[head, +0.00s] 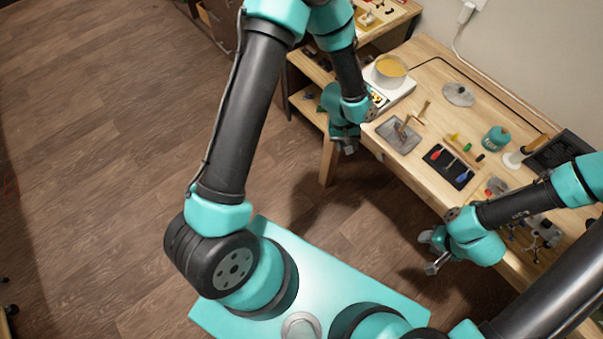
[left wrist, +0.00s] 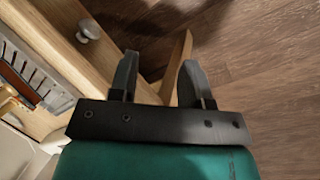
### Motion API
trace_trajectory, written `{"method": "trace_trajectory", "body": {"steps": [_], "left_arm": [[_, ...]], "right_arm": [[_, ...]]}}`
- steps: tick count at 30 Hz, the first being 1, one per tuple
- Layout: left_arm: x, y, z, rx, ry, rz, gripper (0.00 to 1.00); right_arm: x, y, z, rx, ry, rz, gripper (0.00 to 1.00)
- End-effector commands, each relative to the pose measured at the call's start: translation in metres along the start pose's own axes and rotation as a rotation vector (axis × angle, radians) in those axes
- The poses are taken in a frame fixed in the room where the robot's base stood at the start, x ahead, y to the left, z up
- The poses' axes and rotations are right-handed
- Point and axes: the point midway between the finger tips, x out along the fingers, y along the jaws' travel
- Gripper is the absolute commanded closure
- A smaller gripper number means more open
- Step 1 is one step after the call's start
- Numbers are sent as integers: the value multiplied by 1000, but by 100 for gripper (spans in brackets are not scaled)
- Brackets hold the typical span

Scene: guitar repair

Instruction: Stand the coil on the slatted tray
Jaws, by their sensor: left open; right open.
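A grey slatted tray (head: 404,146) lies on the workbench near its front edge, with a brown-handled item resting on it. Its slots also show at the left of the left wrist view (left wrist: 33,76). A short teal round object (head: 497,139) stands farther back on the bench; I cannot tell for sure whether it is the coil. My left gripper (head: 347,145) is open and empty, just off the bench's front edge beside the tray. Its spread fingers show in the left wrist view (left wrist: 158,72). My right gripper (head: 432,262) is open and empty in front of the bench, lower right.
A pot with yellow contents (head: 390,69) stands on a white unit behind the tray. A black mat (head: 448,166) with coloured-handled tools lies to the right. A grey disc (head: 459,95) lies at the back. A drawer knob (left wrist: 90,29) sticks out of the bench front.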

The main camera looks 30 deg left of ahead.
Motion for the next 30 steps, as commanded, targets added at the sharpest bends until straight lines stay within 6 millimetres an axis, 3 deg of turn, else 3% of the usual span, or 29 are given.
{"method": "trace_trajectory", "body": {"steps": [1,6,9,12,30], "left_arm": [[12,-26,12,21,-5,16,56],[36,-98,52,133,39,62,56],[41,-128,72,189,72,65,56],[43,-146,86,227,94,60,56],[43,-151,90,250,108,57,56]], "right_arm": [[0,0,0,0,0,0,57],[0,0,0,0,0,0,57],[0,0,0,0,0,0,57],[0,0,0,0,0,0,57],[0,0,0,0,0,0,57]]}}
